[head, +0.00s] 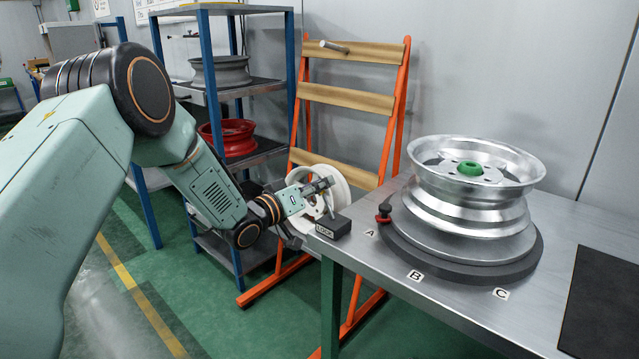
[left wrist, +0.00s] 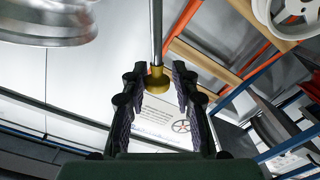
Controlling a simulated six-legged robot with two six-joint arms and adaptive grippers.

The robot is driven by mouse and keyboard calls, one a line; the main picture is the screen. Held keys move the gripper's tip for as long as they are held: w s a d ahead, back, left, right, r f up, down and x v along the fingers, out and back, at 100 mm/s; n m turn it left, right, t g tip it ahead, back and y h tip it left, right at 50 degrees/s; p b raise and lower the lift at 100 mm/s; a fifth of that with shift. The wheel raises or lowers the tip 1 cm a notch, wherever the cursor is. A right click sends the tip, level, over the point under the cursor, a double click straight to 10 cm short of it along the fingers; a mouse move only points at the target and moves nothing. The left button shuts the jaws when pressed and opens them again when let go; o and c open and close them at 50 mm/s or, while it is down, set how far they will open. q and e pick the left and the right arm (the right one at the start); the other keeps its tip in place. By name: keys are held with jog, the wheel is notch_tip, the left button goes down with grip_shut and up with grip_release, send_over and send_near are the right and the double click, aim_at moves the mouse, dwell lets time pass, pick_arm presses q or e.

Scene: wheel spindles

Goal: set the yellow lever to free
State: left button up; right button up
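The lever shows in the left wrist view as a silver rod coming down from the top edge, with a yellow knob (left wrist: 157,80) at its end. My left gripper (left wrist: 156,90) is open, with one finger on each side of the knob and a visible gap to each finger. In the head view my left gripper (head: 326,184) is at the table's left corner, just above a dark block (head: 332,228) with a label that seems to read LOCK. The gripper mostly hides the lever there. My right gripper is in neither view.
A silver wheel (head: 478,165) with a green hub piece (head: 470,168) sits on a dark round turntable (head: 470,262) on the metal table (head: 385,285). An orange rack (head: 392,120) and shelves with rims stand behind my arm.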

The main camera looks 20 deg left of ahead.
pick_arm(q)
jog(key=shift+o, duration=1.3)
jog(key=shift+a+r, duration=0.1)
jog(key=shift+w, duration=0.15)
jog(key=shift+s+r, duration=0.1)
jog(key=shift+s, duration=0.1)
jog(key=v, duration=1.1)
jog(key=shift+s, duration=0.3)
jog(key=shift+a, duration=0.1)
